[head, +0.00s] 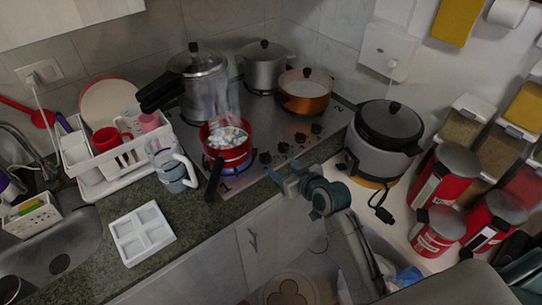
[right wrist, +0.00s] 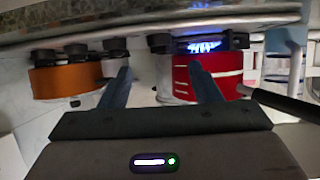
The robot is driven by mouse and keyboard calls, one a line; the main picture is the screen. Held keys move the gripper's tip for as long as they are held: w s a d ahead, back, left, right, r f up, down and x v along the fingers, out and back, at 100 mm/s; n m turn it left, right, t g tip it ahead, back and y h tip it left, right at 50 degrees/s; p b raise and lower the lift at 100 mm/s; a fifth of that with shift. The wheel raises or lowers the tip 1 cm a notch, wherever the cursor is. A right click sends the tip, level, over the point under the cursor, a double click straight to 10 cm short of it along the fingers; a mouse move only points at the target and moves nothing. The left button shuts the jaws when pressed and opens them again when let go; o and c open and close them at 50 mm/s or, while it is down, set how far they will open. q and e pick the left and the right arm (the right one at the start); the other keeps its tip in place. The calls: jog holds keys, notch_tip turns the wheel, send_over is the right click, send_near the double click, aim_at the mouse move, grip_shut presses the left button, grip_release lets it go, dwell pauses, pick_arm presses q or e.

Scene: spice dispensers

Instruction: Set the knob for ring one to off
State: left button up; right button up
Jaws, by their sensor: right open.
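The steel stove (head: 245,190) has a row of several black knobs (head: 283,147) along its front right part. Which knob belongs to ring one cannot be told. A blue flame (head: 238,167) burns under the red pot (head: 232,157); it also shows in the right wrist view (right wrist: 205,45). My right gripper (head: 280,172) is open and empty at the stove's front edge, near the knobs. In the right wrist view, which looks upside down, a black knob (right wrist: 160,42) lies beyond the gap between the fingertips (right wrist: 162,73), apart from them. My left gripper is out of view.
The red pot's dark handle (head: 213,182) sticks out over the front edge, left of my right gripper. An orange pot (head: 305,100) and two steel pots stand behind. A rice cooker (head: 385,140) stands right. A glass jug (head: 175,172) and white tray (head: 142,233) are left.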

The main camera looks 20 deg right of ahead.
aim_at(271, 158)
jog(key=p+x, duration=0.1)
jog(key=x, duration=0.7)
jog(key=shift+d+p, duration=0.1)
jog(key=shift+p, duration=0.25)
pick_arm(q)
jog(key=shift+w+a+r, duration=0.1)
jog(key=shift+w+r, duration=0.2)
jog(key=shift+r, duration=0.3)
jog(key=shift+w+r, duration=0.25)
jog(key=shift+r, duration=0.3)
pick_arm(e)
jog(key=shift+w+f, duration=0.2)
jog(key=shift+f, duration=0.05)
jog(key=shift+c, duration=0.5)
